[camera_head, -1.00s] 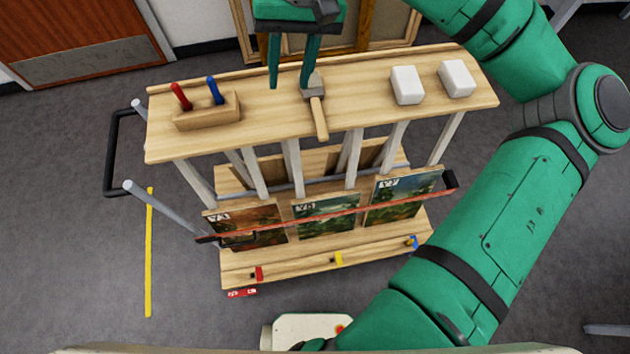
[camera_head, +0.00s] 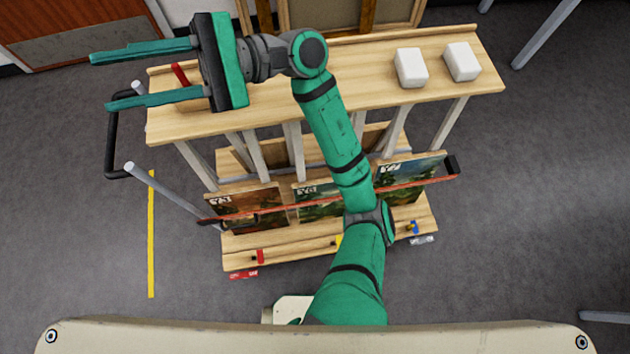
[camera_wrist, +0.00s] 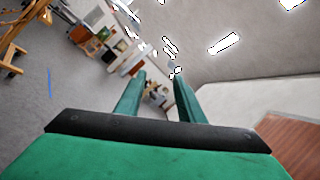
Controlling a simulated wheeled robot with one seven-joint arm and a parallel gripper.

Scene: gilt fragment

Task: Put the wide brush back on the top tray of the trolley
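The trolley's top tray (camera_head: 447,82) is pale wood and spans the upper middle of the head view. The wide brush does not show now; my arm crosses the part of the tray where it lay in the earlier view. My gripper (camera_head: 101,81) points left, above and past the tray's left end. Its fingers are apart with nothing between them. The wrist view also shows the open, empty fingers (camera_wrist: 160,76), with the room far beyond them.
Two white blocks (camera_head: 411,68) (camera_head: 462,62) stand on the tray's right part. A red-handled tool (camera_head: 179,74) shows beside my gripper at the left. Below, several paintings (camera_head: 410,172) stand behind a red rail (camera_head: 408,188). A black handle (camera_head: 112,140) juts out left.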

